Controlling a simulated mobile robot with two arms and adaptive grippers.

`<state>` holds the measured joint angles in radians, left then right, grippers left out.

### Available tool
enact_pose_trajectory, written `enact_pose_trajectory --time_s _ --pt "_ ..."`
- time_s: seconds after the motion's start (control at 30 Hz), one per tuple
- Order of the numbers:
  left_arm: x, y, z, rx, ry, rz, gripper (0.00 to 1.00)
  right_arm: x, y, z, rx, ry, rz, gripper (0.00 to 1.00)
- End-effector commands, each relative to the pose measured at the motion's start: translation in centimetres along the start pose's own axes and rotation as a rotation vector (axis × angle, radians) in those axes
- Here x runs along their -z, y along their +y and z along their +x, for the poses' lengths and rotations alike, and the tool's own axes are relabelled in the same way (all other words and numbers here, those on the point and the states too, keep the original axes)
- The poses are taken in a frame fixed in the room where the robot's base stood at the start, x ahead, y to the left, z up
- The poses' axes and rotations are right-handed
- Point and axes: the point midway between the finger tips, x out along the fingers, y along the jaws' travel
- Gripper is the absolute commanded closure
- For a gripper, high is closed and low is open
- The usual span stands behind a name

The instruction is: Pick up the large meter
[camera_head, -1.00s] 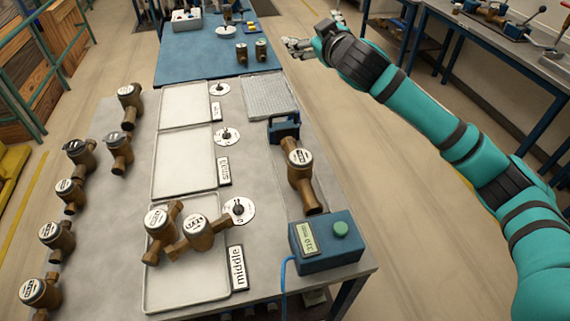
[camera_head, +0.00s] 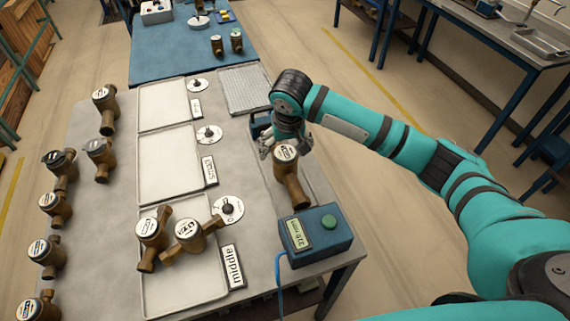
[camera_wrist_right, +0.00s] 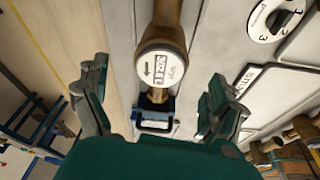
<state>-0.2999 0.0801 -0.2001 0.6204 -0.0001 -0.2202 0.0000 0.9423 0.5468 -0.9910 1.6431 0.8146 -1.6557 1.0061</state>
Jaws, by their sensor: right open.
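A brass meter (camera_head: 291,184) with a white round dial lies in the test station at the right side of the table, between a blue clamp (camera_head: 260,124) and a blue box with a green button (camera_head: 317,236). It looks larger than the other meters. My right gripper (camera_head: 285,143) is at the meter's far end, over the clamp side. In the right wrist view, the meter's dial (camera_wrist_right: 162,66) shows between the two open fingers of the gripper (camera_wrist_right: 155,92), with a gap on both sides. My left gripper is not in view.
Three trays stand in a row; the nearest tray (camera_head: 185,294), labelled "middle", holds two meters (camera_head: 151,231). The middle tray (camera_head: 165,170) and the far tray (camera_head: 163,105) are empty. Several meters (camera_head: 57,207) stand along the left.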

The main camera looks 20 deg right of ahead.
Motion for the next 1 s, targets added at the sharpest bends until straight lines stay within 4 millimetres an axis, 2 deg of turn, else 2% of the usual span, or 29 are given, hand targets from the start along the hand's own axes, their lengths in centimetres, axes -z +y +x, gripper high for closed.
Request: enact_pose_trajectory --time_s 0.1,0.37,0.53,0.7,0.97,1.0 --pt "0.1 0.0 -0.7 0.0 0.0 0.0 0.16 0.0 0.0 1.9 -0.001 -0.003 -0.001 0.05" --pt "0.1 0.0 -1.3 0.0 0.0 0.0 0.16 0.0 0.0 3.8 -0.001 0.0 -0.001 0.05" --pt "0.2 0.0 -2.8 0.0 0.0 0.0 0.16 -0.1 0.0 6.1 -0.001 -0.002 -0.001 0.05" --pt "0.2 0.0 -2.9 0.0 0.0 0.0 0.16 -0.2 0.0 8.2 -0.001 0.0 -0.002 0.05" --pt "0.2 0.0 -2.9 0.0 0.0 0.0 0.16 -0.2 -0.1 8.6 0.001 0.002 -0.003 0.05" --pt "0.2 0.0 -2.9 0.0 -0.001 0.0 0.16 -0.2 -0.1 8.6 0.001 0.002 -0.003 0.1"
